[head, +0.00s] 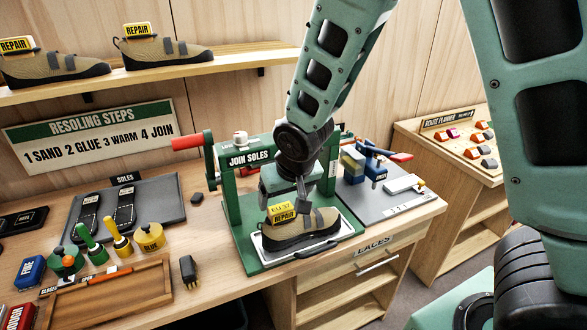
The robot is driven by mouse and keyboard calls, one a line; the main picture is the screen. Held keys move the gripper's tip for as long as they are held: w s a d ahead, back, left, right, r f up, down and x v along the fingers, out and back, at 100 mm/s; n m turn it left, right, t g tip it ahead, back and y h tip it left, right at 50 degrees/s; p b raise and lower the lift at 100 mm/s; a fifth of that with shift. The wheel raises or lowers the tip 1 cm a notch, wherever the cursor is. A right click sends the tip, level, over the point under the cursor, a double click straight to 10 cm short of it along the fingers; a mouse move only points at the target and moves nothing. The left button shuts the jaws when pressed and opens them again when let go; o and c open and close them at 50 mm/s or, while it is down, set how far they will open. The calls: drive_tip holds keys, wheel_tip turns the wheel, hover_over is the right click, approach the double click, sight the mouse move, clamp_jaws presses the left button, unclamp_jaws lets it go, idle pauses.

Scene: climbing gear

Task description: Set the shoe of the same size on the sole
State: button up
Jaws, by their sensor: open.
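A tan and black shoe (300,228) with a yellow tag (284,213) reading EU 37 REPAIR sits upright on the pale plate (340,237) of the green JOIN SOLES press (232,212). I cannot tell whether a sole lies under it. My gripper (288,201) is open, pointing down just above the shoe at its tag; whether it touches is unclear. Two similar shoes, a left one (50,70) and a right one (170,54), stand on the wall shelf with REPAIR tags, sizes unreadable. Two dark soles (88,216) (124,209) lie on the grey SOLES mat (165,200).
The press's red handle (188,142) sticks out left. Glue pots and brushes (118,240) and a wooden tray (150,290) crowd the bench's left. A grey mat with blue tools (352,190) lies right of the press. Bare bench shows left of the press.

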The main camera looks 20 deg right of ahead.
drive_tip(key=b+v, duration=0.1)
drive_tip(key=v, duration=1.1)
